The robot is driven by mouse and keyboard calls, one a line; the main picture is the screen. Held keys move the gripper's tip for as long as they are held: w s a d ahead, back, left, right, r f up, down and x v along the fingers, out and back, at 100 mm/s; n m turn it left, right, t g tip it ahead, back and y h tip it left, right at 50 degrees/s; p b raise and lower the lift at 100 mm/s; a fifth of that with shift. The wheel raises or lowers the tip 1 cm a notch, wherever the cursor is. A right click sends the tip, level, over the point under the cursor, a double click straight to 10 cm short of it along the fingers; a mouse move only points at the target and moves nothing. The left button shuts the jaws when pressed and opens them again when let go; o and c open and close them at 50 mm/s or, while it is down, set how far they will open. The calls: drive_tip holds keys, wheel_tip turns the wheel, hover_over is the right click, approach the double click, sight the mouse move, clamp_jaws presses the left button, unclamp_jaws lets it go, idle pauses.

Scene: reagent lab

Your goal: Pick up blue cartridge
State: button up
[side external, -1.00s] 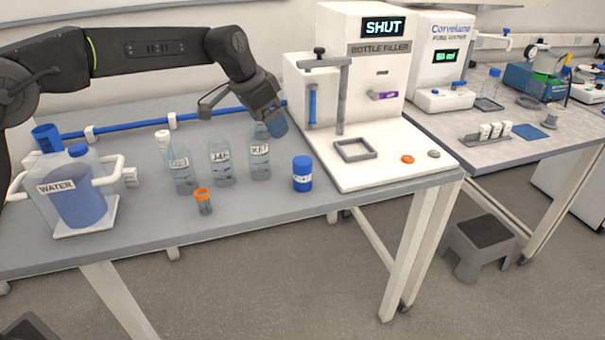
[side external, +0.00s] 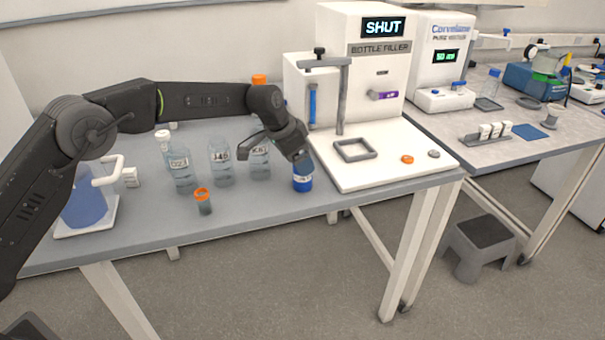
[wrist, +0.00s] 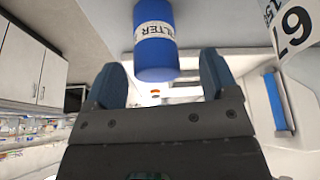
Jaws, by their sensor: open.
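The blue cartridge (side external: 302,184) stands upright on the grey bench, near its front edge, to the left of the bottle filler. It is a short blue cylinder with a white label band. In the wrist view the cartridge (wrist: 157,55) shows its "FILTER" label and lies just beyond the fingertips, between their lines. My gripper (side external: 301,163) is directly above the cartridge in the side view and hides its top. In the wrist view my gripper (wrist: 163,76) has its two blue fingers wide apart with nothing between them. I cannot tell whether a finger touches the cartridge.
Several clear labelled bottles (side external: 221,166) stand left of the cartridge, with a small orange-capped vial (side external: 203,203) in front. The white bottle filler (side external: 375,70) with its "SHUT" display is to the right. A water jug (side external: 82,205) is at the left, partly behind my arm.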

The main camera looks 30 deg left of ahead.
sight(301, 185)
drive_tip(key=shift+x, duration=1.95)
drive_tip(key=shift+s+d, duration=0.15)
drive_tip(key=shift+s, duration=0.05)
drive_tip(key=shift+c, duration=0.5)
drive_tip(key=c, duration=0.9)
drive_tip(key=shift+c, duration=0.2)
drive_tip(key=shift+r, duration=0.15)
